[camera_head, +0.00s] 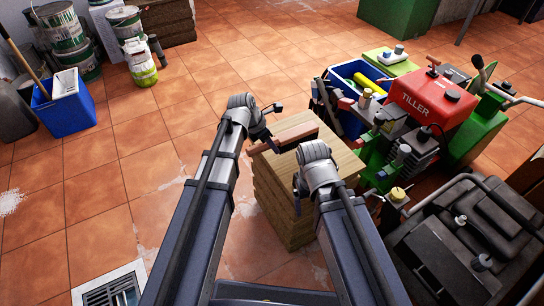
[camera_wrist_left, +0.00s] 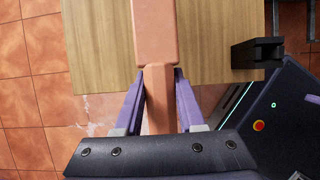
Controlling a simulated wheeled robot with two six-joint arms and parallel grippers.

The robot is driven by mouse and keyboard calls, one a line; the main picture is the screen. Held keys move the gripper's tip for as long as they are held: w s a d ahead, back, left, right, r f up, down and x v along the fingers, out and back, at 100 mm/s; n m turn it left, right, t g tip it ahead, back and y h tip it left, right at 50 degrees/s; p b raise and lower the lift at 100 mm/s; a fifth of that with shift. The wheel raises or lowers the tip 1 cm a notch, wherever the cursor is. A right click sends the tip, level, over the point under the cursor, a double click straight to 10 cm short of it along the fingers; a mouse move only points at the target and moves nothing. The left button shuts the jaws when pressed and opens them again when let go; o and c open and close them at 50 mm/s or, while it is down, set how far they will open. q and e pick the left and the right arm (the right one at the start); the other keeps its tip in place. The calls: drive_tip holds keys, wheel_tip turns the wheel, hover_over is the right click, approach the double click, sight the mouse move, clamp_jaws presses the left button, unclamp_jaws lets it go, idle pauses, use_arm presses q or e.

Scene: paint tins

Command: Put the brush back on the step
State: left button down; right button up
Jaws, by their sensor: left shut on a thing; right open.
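The brush (camera_head: 292,133), reddish-brown with a dark edge, lies across the far left part of the wooden step's top in the head view. The step (camera_head: 340,158) is a block of stacked pale wood layers. My left gripper (camera_head: 264,141) is shut on the brush's narrow handle. In the left wrist view the handle runs between the purple fingers (camera_wrist_left: 160,80), and the wider part of the brush (camera_wrist_left: 155,32) extends over the step (camera_wrist_left: 215,50). I cannot tell whether the brush touches the top. My right gripper (camera_head: 299,192) is open and empty by the step's near side.
A red tiller (camera_head: 425,100), a blue crate (camera_head: 352,122) and dark machinery (camera_head: 465,235) crowd the right. A blue bucket (camera_head: 68,110) and paint tins (camera_head: 140,65) stand far left. A floor drain (camera_head: 110,290) lies near left. Tiled floor left of the step is free.

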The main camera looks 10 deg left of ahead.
sight(258, 145)
use_arm(q)
wheel_tip(258, 145, down, 4)
drive_tip(key=b, duration=0.3)
drive_tip(key=shift+r+b, duration=0.15)
drive_tip(key=shift+b, duration=0.2)
drive_tip(key=c, duration=0.5)
unclamp_jaws()
drive_tip(key=shift+s+a+r+p, duration=0.15)
drive_tip(key=shift+r+p, duration=0.4)
drive_tip(key=shift+r, duration=0.05)
drive_tip(key=p+v, duration=1)
drive_tip(key=v, duration=0.1)
drive_tip(key=shift+f, duration=0.1)
